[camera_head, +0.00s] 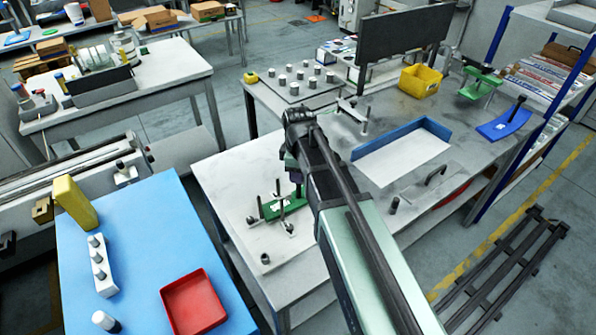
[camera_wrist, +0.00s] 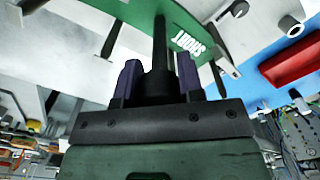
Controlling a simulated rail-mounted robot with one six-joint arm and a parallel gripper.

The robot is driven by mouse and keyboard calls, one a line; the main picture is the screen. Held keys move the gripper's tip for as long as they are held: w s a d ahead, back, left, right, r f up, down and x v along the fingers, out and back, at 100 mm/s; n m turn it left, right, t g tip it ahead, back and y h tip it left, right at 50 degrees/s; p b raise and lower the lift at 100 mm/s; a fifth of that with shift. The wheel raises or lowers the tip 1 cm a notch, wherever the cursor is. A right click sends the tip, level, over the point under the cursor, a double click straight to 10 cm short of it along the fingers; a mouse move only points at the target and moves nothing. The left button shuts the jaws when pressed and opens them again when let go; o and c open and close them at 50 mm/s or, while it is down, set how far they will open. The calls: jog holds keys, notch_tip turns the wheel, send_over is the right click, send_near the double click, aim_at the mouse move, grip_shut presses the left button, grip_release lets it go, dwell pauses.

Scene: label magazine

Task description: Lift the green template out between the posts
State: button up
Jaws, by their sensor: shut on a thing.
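The green template (camera_head: 292,204) is a flat plate at the front of the white table, among several thin dark posts (camera_head: 261,207). In the wrist view the template (camera_wrist: 205,52) carries white lettering, and dark posts (camera_wrist: 226,62) stand close to its edges. A black handle (camera_wrist: 158,85) with a thin stem joins the plate. My gripper (camera_wrist: 159,75) is shut on this handle, one finger on each side. In the head view my gripper (camera_head: 294,168) is above the template, partly hidden by my arm. Whether the template touches the table cannot be told.
A small dark cylinder (camera_head: 265,258) stands on the white table (camera_head: 225,180) near the template. The blue table (camera_head: 140,250) at left holds a red tray (camera_head: 193,302) and a yellow block (camera_head: 75,203). A blue-edged tray (camera_head: 400,158) lies right of my arm.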

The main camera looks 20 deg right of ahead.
notch_tip(320, 180, up, 13)
jog(key=p, duration=1.3)
jog(key=shift+r, duration=0.1)
dwell(0.6)
